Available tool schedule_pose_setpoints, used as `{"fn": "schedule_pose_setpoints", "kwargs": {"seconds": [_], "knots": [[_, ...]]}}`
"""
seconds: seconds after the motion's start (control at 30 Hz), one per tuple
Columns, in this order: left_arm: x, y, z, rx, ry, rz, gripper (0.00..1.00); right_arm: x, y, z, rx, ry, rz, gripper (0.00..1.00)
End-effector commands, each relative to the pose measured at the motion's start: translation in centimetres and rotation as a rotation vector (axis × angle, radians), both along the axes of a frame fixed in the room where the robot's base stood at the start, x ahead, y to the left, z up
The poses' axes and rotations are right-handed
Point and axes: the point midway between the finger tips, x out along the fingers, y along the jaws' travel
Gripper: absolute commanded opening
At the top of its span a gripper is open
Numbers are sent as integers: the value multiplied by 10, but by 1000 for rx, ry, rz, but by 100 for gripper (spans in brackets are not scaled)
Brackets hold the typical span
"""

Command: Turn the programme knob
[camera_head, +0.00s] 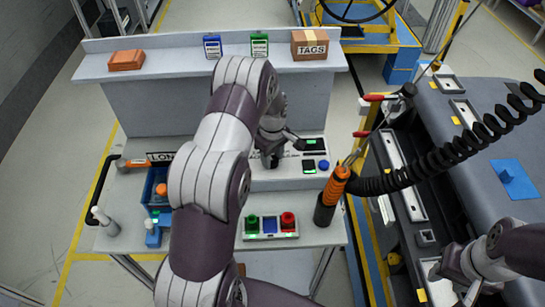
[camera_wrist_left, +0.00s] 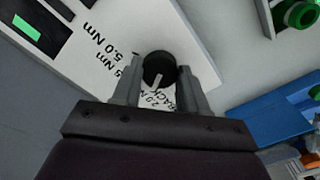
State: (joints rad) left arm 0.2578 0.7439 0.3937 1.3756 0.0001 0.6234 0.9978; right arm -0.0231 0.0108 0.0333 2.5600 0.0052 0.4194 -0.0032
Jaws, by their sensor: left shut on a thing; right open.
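The programme knob (camera_wrist_left: 158,66) is black and round with a pale pointer line, on a white panel (camera_wrist_left: 110,70) printed with torque labels such as 5.0 Nm. My left gripper (camera_wrist_left: 158,80) has a finger on each side of the knob and is shut on it. In the head view my left gripper (camera_head: 270,157) is at the white panel (camera_head: 285,181) on the bench, and it and the arm hide the knob there. My right gripper (camera_head: 438,272) is open at the lower right, over the dashboard module (camera_head: 470,130), away from the knob.
A three-button box (camera_head: 270,226) sits on the bench near the front. An orange tool (camera_head: 337,183) stands in a dark holder, with a black coiled cable (camera_head: 440,158) leading right. A blue bin (camera_head: 155,187) stands left. A TAGS box (camera_head: 311,43) is on the shelf.

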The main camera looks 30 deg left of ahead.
Motion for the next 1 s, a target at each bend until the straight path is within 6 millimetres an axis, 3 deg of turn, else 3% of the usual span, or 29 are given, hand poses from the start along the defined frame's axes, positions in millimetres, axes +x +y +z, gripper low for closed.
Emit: {"fn": "schedule_pose_setpoints", "kwargs": {"seconds": [0.03, 0.57, 0.6, 0.67, 1.0], "knots": [[-7, -2, -8, -5, 20, 11, 12, 0, 0, -2, 0, 0, 0, 43], [-8, -2, -8, -6, 24, 37, 12, 0, 0, -2, 0, 0, 0, 43], [-8, -2, -8, -6, 24, 37, 49, 0, 0, -2, 0, 0, 0, 43], [-7, -2, -8, -5, 23, 37, 69, 0, 0, -2, 0, 0, 0, 43], [-3, -1, 1, -3, 8, 36, 69, 0, 0, -4, 0, 0, 0, 43]]}}
